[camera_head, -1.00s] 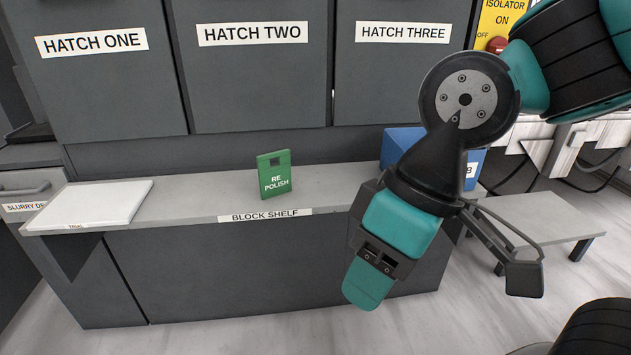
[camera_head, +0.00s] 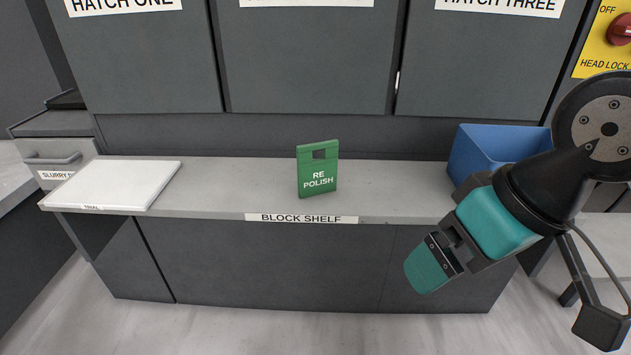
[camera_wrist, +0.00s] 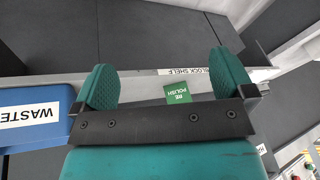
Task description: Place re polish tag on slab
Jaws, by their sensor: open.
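The green RE POLISH tag (camera_head: 318,172) stands upright on the block shelf (camera_head: 225,185), near the middle. A pale flat slab (camera_head: 118,185) marked TRIAL lies at the left end of the shelf. My gripper (camera_head: 428,268) is in front of the shelf, to the right of the tag and apart from it. In the wrist view my gripper (camera_wrist: 168,82) is open and empty, with its two teal fingers wide apart. The tag (camera_wrist: 177,93) shows between the fingers at a distance, its lower part hidden by the gripper body.
A blue bin (camera_head: 490,148) stands at the shelf's right end; its WASTE label (camera_wrist: 30,116) shows in the wrist view. Closed hatches (camera_head: 305,60) rise behind the shelf. The shelf top between slab and tag is clear.

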